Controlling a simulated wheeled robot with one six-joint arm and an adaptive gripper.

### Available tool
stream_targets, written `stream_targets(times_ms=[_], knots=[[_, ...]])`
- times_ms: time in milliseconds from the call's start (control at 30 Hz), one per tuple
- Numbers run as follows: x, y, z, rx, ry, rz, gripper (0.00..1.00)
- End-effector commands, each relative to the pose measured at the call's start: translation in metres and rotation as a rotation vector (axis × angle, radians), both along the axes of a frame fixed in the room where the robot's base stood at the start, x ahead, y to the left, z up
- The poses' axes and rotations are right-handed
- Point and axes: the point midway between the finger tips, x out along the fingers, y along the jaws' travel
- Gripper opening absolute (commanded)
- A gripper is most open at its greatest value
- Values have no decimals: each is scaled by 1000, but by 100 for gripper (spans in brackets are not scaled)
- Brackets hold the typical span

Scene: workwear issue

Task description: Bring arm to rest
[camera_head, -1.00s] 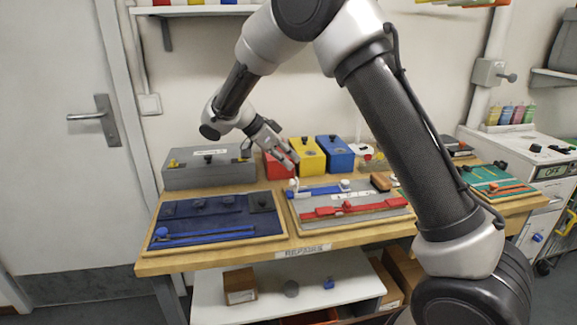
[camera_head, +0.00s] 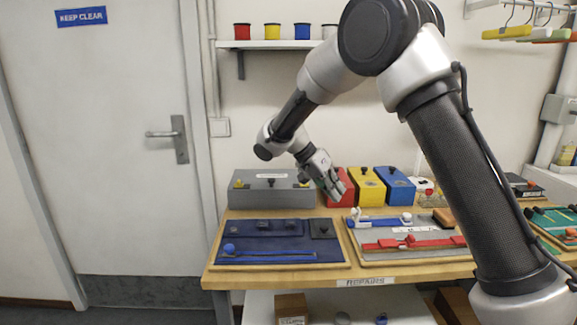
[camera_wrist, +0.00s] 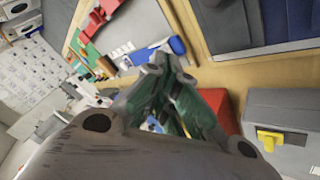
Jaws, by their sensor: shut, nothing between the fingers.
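My arm reaches over the wooden workbench (camera_head: 445,272) from the right side of the head view. My gripper (camera_head: 340,194) is shut and empty, pointing down in front of the red box (camera_head: 346,201). Its closed fingers (camera_wrist: 172,95) also show in the wrist view, with the red box (camera_wrist: 222,112) partly hidden behind them. I cannot tell from the views whether the fingertips touch anything.
A grey case (camera_head: 272,196), a yellow box (camera_head: 367,190) and a blue box (camera_head: 398,187) stand along the wall. A dark blue mat (camera_head: 240,240) and a grey board (camera_head: 395,252) hold flat items. A shelf (camera_head: 270,44) carries coloured cups. Floor at left is clear.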

Motion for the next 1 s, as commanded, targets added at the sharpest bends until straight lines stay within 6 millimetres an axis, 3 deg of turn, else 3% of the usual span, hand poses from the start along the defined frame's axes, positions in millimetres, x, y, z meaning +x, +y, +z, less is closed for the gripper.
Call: stream_targets(times_ms=[33,100,233,367,500,633,800,1000], knots=[[-16,-3,-11,26,117,105,0],[-39,-9,-12,93,265,275,0],[-90,-39,8,256,450,573,0],[-145,-75,34,401,498,819,0],[-200,-109,57,491,436,992,0],[-248,-134,72,526,317,1062,0],[-299,-161,85,530,122,1000,0],[-323,-182,108,475,-36,940,0]])
